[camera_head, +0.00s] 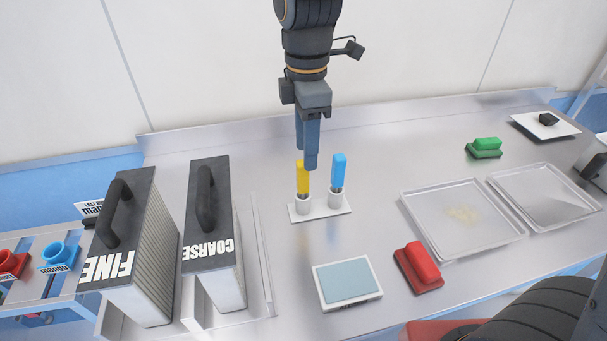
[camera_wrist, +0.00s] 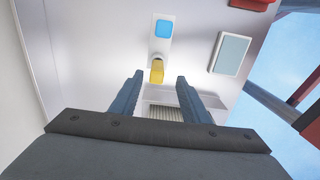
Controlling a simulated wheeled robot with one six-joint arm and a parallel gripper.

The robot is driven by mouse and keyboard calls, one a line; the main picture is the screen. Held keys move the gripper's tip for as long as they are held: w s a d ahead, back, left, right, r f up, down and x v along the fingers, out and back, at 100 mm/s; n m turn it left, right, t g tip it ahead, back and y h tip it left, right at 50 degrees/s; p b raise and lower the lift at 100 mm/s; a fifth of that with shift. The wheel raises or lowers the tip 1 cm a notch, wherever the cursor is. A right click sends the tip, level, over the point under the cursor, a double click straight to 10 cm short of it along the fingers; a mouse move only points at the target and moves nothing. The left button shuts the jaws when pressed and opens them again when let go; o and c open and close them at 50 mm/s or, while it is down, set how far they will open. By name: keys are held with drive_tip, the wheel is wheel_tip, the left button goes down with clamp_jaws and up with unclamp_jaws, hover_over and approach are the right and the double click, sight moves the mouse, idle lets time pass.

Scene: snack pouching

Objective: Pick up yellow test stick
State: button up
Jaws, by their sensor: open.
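The yellow test stick (camera_head: 303,178) stands upright in the left holder of a small white base (camera_head: 322,211). A blue stick (camera_head: 339,172) stands in the holder to its right. My gripper (camera_head: 307,160) is open, fingers pointing down, close to the top of the yellow stick in the head view. In the wrist view my gripper (camera_wrist: 157,85) has its fingers apart, with the yellow stick (camera_wrist: 157,71) just beyond the gap between the tips. The blue stick (camera_wrist: 163,28) is farther out. Whether a finger touches the yellow stick cannot be told.
Two tall graters, FINE (camera_head: 135,250) and COARSE (camera_head: 212,230), stand to the left. A scale-like pad (camera_head: 347,283) and red block (camera_head: 418,267) lie in front. Clear trays (camera_head: 462,250) and a green block (camera_head: 484,148) are to the right. The metal counter behind the sticks is clear.

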drive_tip(key=shift+w+a+f+p, duration=0.15)
drive_tip(key=shift+f+p, duration=0.4)
drive_tip(key=shift+f, duration=0.85)
drive_tip(key=shift+a+f+p, duration=0.2)
drive_tip(key=shift+f+p, duration=0.3)
drive_tip(key=shift+f, duration=0.85)
clamp_jaws()
drive_tip(key=shift+r, duration=0.15)
wheel_tip(320, 180, up, 10)
drive_tip(key=shift+f+b, duration=0.15)
drive_tip(key=shift+b, duration=1)
wheel_tip(320, 180, up, 6)
drive_tip(key=p, duration=0.5)
hover_over(302, 162)
